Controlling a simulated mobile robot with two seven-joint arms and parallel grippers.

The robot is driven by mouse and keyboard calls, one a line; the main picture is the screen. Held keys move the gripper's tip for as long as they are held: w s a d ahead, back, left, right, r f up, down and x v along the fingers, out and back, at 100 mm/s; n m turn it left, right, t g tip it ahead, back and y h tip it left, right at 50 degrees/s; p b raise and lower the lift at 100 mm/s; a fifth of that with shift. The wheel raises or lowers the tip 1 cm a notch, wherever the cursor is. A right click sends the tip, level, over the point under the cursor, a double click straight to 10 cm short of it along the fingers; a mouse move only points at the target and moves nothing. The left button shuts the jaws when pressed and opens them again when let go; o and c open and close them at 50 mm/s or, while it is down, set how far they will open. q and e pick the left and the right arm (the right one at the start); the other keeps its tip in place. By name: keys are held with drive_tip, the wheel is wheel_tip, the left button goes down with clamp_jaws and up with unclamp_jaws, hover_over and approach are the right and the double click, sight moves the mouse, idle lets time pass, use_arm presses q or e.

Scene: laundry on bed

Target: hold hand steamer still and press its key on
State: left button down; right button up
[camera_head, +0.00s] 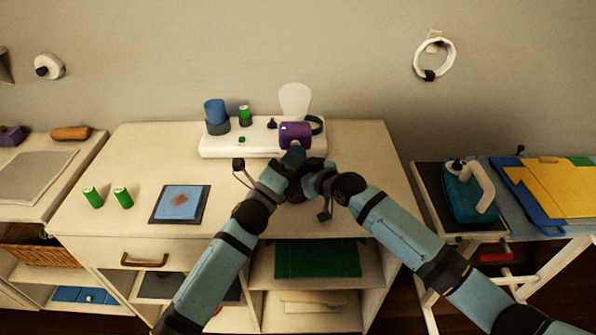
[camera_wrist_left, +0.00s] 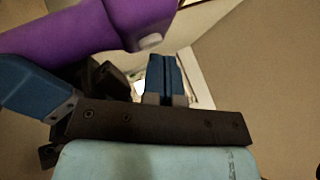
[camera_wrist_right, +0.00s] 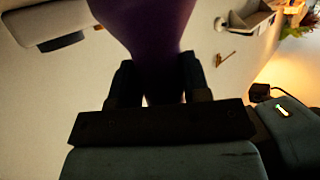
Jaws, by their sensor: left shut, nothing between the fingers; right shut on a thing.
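The purple hand steamer (camera_head: 296,135) is upright over the front of the dresser top, its head before the white station. My right gripper (camera_head: 311,178) is shut on its handle; the right wrist view shows the purple handle (camera_wrist_right: 148,40) between the fingers. My left gripper (camera_head: 293,156) is shut and empty, close to the steamer's near side. In the left wrist view its two blue fingers (camera_wrist_left: 166,80) are together, just beside a small pale key (camera_wrist_left: 150,41) on the purple body (camera_wrist_left: 100,28). I cannot tell whether the fingertips touch the key.
The white station (camera_head: 225,143) at the back carries a blue cup (camera_head: 215,112) and a green can (camera_head: 245,113). The dresser top's right side is clear. An iron (camera_head: 468,190) stands further right.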

idle(0.4)
use_arm(q)
drive_tip(key=shift+s, duration=0.5)
drive_tip(key=s, duration=0.5)
drive_tip(key=shift+s, duration=0.4)
use_arm(e)
drive_tip(key=o, duration=1.3)
